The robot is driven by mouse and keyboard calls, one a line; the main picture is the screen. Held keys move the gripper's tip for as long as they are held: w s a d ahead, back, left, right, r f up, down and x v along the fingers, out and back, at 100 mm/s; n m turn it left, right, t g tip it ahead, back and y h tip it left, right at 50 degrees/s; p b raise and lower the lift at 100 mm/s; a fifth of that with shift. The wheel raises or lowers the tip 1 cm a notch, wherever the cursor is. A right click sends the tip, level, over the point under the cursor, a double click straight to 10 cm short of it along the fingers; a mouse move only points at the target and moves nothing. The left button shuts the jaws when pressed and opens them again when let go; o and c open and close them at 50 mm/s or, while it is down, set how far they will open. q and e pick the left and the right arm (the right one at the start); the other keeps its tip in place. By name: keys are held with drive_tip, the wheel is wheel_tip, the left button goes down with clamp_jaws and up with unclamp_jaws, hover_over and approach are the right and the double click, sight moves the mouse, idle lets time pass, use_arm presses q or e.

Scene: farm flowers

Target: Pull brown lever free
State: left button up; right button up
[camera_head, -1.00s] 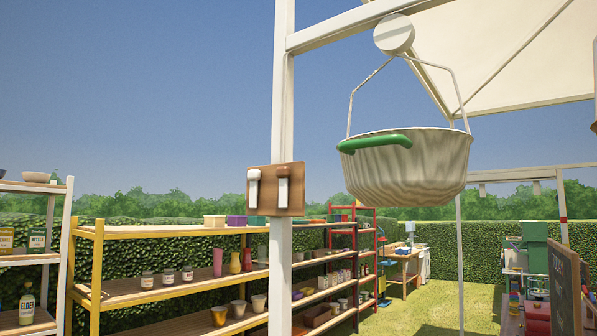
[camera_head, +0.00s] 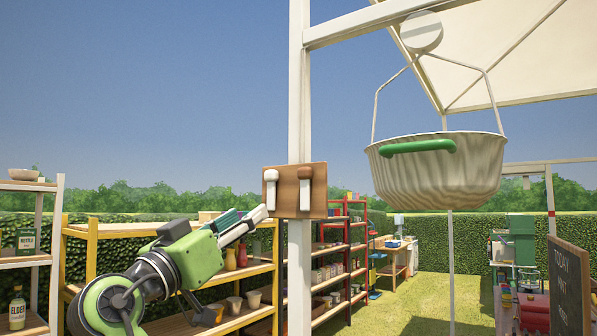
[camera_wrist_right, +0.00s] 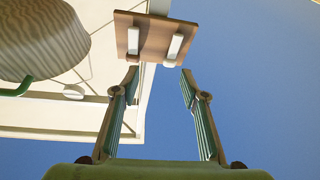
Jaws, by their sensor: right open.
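The brown lever (camera_head: 305,188) has a brown knob over a white shaft. It sits on the right of a brown wooden board (camera_head: 288,210) fixed to a white post. A white-knobbed lever (camera_head: 271,188) is beside it on the left. My right gripper (camera_head: 256,218) is just left of and below the board, open and empty, pointing up toward it. In the right wrist view, the open fingers (camera_wrist_right: 158,74) point toward the board (camera_wrist_right: 153,36), apart from it, with both lever shafts showing. My left gripper is not in view.
A whitish basket (camera_head: 435,170) with a green handle hangs right of the post. A yellow-framed shelf (camera_head: 88,235) with pots and jars stands behind my arm. A chalkboard (camera_head: 570,285) stands at the right. Open grass lies beyond the post.

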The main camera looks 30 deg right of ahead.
sight(302, 172)
drive_tip(key=s+d+r+m+g+h, duration=0.1)
drive_tip(key=s+d+r+m+g, duration=0.15)
drive_tip(key=s+r, duration=0.2)
drive_tip(key=p+x, duration=0.1)
drive_tip(key=x, duration=0.2)
drive_tip(key=p+x, duration=0.2)
drive_tip(key=x, duration=0.2)
drive_tip(key=p+x, duration=0.2)
drive_tip(key=x, duration=0.2)
drive_tip(key=shift+w+a, duration=0.15)
drive_tip(key=shift+w, duration=0.25)
drive_tip(key=shift+w+d+r+t+p, duration=0.1)
drive_tip(key=shift+w+d+t+p, duration=0.1)
drive_tip(key=shift+d+t+p, duration=0.25)
clamp_jaws()
